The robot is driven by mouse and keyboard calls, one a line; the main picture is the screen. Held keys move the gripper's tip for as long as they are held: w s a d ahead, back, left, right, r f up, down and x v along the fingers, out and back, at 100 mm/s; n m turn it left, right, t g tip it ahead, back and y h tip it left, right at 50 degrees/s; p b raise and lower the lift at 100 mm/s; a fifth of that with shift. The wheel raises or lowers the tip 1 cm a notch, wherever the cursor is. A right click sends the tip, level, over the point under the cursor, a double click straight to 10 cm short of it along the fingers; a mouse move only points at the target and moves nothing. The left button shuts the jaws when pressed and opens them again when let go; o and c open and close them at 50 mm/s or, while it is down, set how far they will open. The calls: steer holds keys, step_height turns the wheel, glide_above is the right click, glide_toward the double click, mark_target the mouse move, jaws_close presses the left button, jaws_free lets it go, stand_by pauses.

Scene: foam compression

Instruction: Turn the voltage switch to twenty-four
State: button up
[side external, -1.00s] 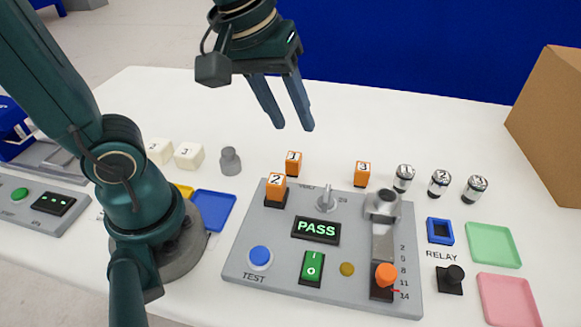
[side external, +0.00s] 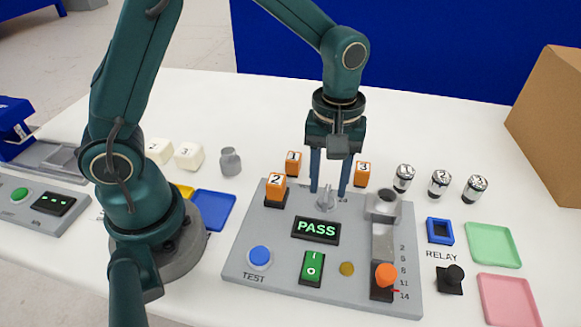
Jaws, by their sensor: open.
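The voltage switch (side external: 325,202) is a small grey knob at the back edge of the grey test panel (side external: 240,262). Its printed labels are mostly hidden by my fingers, and I cannot tell which way its pointer faces. My gripper (side external: 329,192) points straight down over the switch. Its two fingers are open, one on each side of the knob. I cannot tell whether they touch it.
A green PASS display (side external: 316,230) lies in front of the switch. Orange block 2 (side external: 276,187) sits on the panel to the left. Orange blocks 1 (side external: 293,163) and 3 (side external: 363,173) stand behind. A grey cup-like part (side external: 382,203) stands close on the right.

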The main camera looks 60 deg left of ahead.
steer(key=shift+f, duration=0.7)
jaws_close()
steer(key=shift+m, duration=0.3)
steer(key=m, duration=0.5)
steer(key=shift+m, duration=0.3)
steer(key=m, duration=0.5)
steer(key=shift+m, duration=0.3)
